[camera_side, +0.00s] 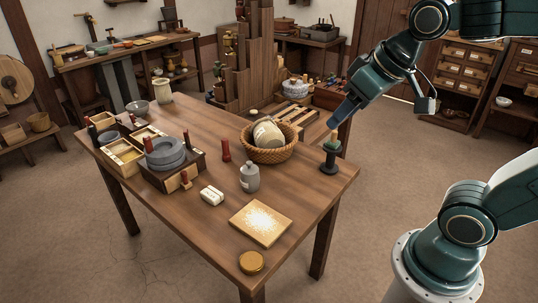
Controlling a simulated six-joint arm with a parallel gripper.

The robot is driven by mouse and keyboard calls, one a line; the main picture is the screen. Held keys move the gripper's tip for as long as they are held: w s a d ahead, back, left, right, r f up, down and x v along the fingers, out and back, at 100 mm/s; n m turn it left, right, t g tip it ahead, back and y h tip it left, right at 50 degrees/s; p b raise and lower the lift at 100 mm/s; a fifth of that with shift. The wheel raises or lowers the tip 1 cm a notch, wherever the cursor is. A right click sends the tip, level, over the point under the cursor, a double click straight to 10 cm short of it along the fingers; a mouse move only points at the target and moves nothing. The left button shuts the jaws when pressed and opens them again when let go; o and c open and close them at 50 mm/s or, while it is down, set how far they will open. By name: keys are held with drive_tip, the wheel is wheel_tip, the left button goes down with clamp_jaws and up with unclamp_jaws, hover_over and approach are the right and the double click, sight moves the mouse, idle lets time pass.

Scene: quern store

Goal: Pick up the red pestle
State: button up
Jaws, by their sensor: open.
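A red upright piece that looks like the red pestle (226,150) stands on the wooden table (190,215), left of the wicker basket. Smaller dark red pieces (91,131) also show at the table's left end and around the stone quern. My gripper (335,123) is above the table's right end, well to the right of the red pestle and higher than it. It is open, and I see nothing held in it. Its fingertips are small and dark here, so their gap is hard to see.
A dark stand with a greenish top (330,160) is just below my gripper. A grey jar (250,178), white block (211,195), pale board (261,222) and round quern (165,154) are nearby.

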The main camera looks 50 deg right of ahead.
drive_tip(key=w+d+f+m+t+h, duration=0.1)
drive_tip(key=w+d+f, duration=0.15)
drive_tip(key=w, duration=0.95)
drive_tip(key=w+d+f, duration=0.2)
drive_tip(key=w+f, duration=0.1)
drive_tip(key=w, duration=0.9)
drive_tip(key=m+t+h, duration=0.1)
drive_tip(key=m+t, duration=0.1)
approach(226, 140)
drive_tip(key=v, duration=0.3)
drive_tip(key=shift+w+f, duration=0.1)
drive_tip(key=shift+w, duration=0.1)
drive_tip(key=shift+x, duration=4.2)
drive_tip(key=shift+d+f, duration=0.1)
drive_tip(key=shift+f, duration=0.05)
drive_tip(key=shift+x, duration=2.45)
